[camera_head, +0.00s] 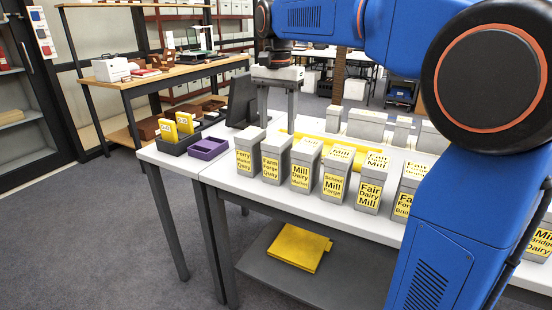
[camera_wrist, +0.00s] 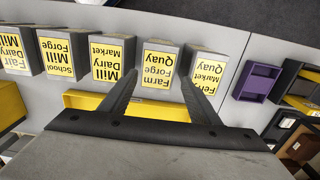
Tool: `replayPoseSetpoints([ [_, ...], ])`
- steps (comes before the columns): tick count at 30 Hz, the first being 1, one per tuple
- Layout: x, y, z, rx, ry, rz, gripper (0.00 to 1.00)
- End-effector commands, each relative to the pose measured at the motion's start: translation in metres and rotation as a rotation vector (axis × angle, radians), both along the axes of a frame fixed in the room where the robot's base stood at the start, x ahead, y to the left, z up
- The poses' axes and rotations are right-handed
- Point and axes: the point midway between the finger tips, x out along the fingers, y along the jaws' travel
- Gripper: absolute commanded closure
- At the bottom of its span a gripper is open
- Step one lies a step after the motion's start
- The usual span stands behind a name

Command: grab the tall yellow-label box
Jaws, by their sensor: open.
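Several grey boxes with yellow labels stand upright in a row along the table's front edge. They include Ferry Quay (camera_head: 248,163), Farm Forge Quay (camera_head: 273,165), Mill Dairy Market (camera_head: 302,177), School Mill Forge (camera_head: 333,186) and Fair Dairy Mill (camera_head: 371,192). Their heights look similar; I cannot tell which one is the tall box. My gripper (camera_head: 277,128) is open and empty, pointing down behind the left end of the row. In the wrist view, the Farm Forge Quay box (camera_wrist: 157,66) shows between the fingers, with no clear contact. My arm hides part of the row's right side.
A yellow strip-like object (camera_head: 338,147) lies behind the row. More grey boxes (camera_head: 367,125) stand farther back. A yellow folder (camera_head: 298,247) lies on the lower shelf.

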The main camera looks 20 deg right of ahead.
Motion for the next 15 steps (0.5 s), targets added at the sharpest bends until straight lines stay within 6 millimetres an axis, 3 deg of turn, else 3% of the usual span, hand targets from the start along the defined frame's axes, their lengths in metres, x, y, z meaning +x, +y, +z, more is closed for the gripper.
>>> replayPoseSetpoints([
  [9, -0.001, 0.0, -0.054, -0.001, 0.002, 0.001, 0.44],
  [15, -0.001, 0.0, -0.07, 0.0, 0.0, 0.001, 0.44],
])
